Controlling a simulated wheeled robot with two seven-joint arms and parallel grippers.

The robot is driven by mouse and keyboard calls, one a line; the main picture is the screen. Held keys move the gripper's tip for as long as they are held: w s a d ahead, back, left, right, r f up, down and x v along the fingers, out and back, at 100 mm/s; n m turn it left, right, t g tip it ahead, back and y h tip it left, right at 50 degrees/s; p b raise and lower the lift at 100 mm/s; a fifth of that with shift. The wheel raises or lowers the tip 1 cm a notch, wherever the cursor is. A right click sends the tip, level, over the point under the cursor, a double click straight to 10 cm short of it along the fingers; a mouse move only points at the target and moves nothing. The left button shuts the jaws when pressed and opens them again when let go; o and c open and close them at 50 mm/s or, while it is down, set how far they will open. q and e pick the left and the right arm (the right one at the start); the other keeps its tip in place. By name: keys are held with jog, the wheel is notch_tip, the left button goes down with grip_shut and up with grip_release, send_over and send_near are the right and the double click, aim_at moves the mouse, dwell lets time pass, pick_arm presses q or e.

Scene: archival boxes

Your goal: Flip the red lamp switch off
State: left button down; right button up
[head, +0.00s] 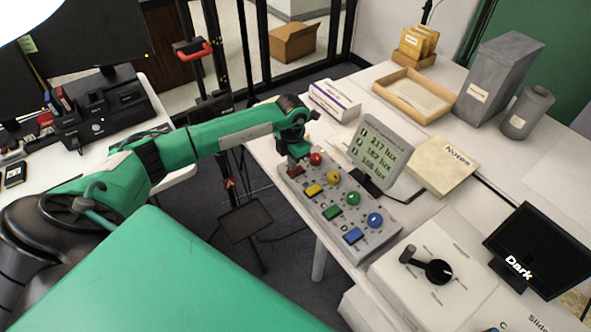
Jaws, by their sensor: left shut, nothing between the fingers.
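A grey control panel (338,212) lies on the white table, with rows of coloured round knobs and rectangular switches. The red round knob (316,159) is at its far left end. A red rectangular switch (295,171) shows beside it, partly covered by my left gripper. My left gripper (292,162) is shut and empty, pointing down at the red switch from above. I cannot tell whether the fingertips touch it, or which way the switch is set. My right gripper is not in view.
A tilted display (378,150) with lux readings stands just behind the panel. A white box (335,100) lies beyond my left gripper. A dial box (430,262) and a screen reading "Dark" (535,250) stand at the near right. A notes book (443,165) lies behind.

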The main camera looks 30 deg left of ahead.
pick_arm(q)
jog(key=shift+f+b, duration=0.65)
jog(key=shift+f, duration=0.25)
jog(key=shift+s, duration=0.1)
dwell(0.3)
jog(key=shift+r+p, duration=0.55)
jog(key=shift+r, duration=0.25)
jog(key=shift+r+p, duration=1.45)
jog(key=shift+r, duration=1.25)
